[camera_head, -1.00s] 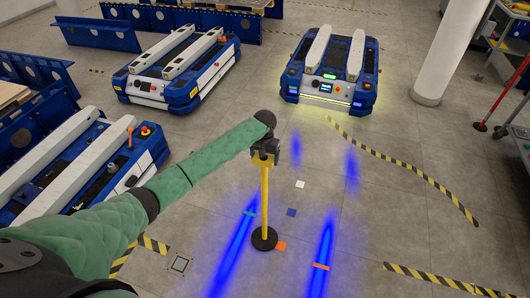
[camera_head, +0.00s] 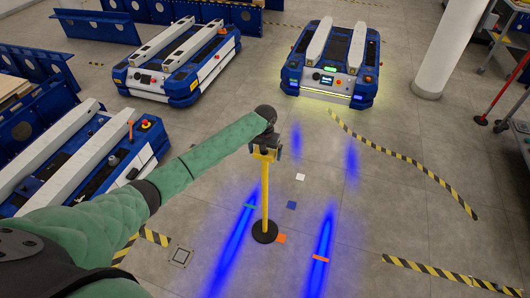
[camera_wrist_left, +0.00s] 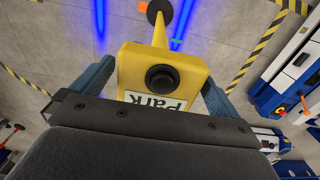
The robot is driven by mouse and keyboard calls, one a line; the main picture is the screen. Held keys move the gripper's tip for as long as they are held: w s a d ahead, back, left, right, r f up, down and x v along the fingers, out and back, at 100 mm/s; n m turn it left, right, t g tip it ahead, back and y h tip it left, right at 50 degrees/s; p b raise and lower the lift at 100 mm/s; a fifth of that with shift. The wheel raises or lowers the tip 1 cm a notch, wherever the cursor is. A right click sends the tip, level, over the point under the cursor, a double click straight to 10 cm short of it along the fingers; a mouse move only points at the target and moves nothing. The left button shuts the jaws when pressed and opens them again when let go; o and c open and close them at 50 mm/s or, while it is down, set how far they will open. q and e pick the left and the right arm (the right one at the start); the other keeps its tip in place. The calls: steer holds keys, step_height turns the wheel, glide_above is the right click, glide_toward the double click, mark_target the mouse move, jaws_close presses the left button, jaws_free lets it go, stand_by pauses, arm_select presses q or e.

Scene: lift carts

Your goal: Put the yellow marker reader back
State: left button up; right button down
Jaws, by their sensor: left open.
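A yellow post (camera_head: 265,190) stands upright on a round black base (camera_head: 264,231). In the left wrist view its top is a yellow box (camera_wrist_left: 190,72) with a black button and a label reading "Park". My left gripper (camera_head: 267,150) is at the top of this post. In the left wrist view the open fingers of my left gripper (camera_wrist_left: 158,85) stand on either side of the box; I cannot tell whether they touch it. I cannot make out a separate marker reader or its place. My right gripper is not in view.
A lit blue lift cart (camera_head: 292,75) stands at the back centre. Other carts stand at the back left (camera_head: 180,90) and near left (camera_head: 150,140). A white column (camera_head: 450,45) and a red post (camera_head: 505,95) are at the right. Blue light strips and striped tape mark the floor.

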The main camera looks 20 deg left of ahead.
arm_select(q)
steer(key=shift+w+r, duration=0.1)
steer(key=shift+r, duration=0.25)
step_height(320, 180, up, 10)
steer(key=b, duration=0.2)
steer(key=shift+b, duration=0.4)
steer(key=shift+r, duration=0.65)
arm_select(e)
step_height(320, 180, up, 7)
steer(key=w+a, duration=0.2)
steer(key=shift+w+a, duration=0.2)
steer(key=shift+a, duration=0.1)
